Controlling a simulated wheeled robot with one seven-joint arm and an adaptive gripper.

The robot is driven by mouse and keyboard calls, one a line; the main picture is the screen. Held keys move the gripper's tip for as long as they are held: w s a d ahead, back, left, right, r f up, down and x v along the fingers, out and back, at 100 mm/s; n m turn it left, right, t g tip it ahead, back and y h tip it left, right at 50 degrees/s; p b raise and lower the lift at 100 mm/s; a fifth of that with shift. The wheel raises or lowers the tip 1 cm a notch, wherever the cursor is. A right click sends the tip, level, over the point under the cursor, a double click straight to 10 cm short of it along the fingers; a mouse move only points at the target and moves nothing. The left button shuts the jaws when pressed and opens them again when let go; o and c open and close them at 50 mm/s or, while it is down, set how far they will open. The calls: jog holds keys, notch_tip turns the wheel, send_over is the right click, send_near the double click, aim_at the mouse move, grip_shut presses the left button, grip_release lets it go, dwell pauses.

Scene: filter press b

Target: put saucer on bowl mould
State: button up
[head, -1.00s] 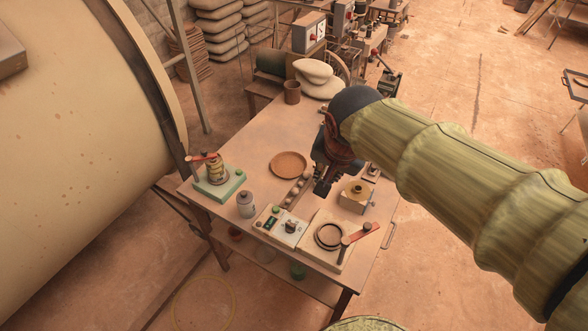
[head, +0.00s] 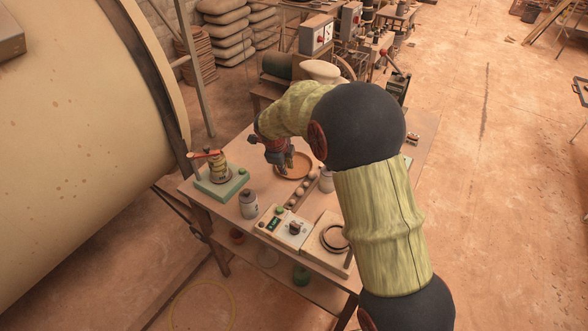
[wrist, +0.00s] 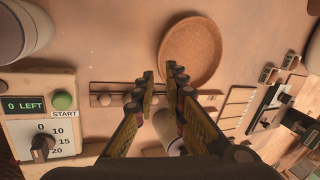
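The saucer is a flat, round terracotta dish (head: 302,166) on the worktable. It also shows in the wrist view (wrist: 190,45), just beyond my fingertips. My gripper (head: 287,168) hangs above the saucer's left side in the head view. In the wrist view its fingers (wrist: 162,73) are apart with nothing between the tips. Whether they touch the saucer I cannot tell. A pale slab with a round ringed recess (head: 318,249) at the table's front right may be the bowl mould. My arm hides its right side.
A control box (head: 284,227) with a dial and green button stands in front. A row of small balls (head: 301,193) lies near the saucer. A lidded jar (head: 248,205) and a green-based device (head: 222,183) stand left. Another jar (head: 326,181) stands near my arm.

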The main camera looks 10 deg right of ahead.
aim_at(288, 176)
jog(key=b+x, duration=0.2)
jog(key=x, duration=0.5)
jog(key=shift+w+d+f, duration=0.1)
jog(key=shift+w+f, duration=0.1)
jog(key=shift+f, duration=0.15)
grip_shut()
jog(key=shift+r, duration=0.15)
dwell(0.3)
jog(key=shift+r, duration=0.6)
notch_tip(288, 176, up, 3)
jog(key=shift+s+f+p, duration=0.15)
jog(key=shift+f+p, duration=0.05)
jog(key=shift+p, duration=0.5)
jog(key=s+a+r+p, duration=0.1)
jog(key=s+a+r, duration=0.1)
jog(key=s+r, duration=0.2)
jog(key=s+a+r+p, duration=0.1)
jog(key=s+a+r, duration=0.1)
jog(key=s+r, duration=0.3)
jog(key=s, duration=0.4)
jog(key=shift+a+p, duration=0.35)
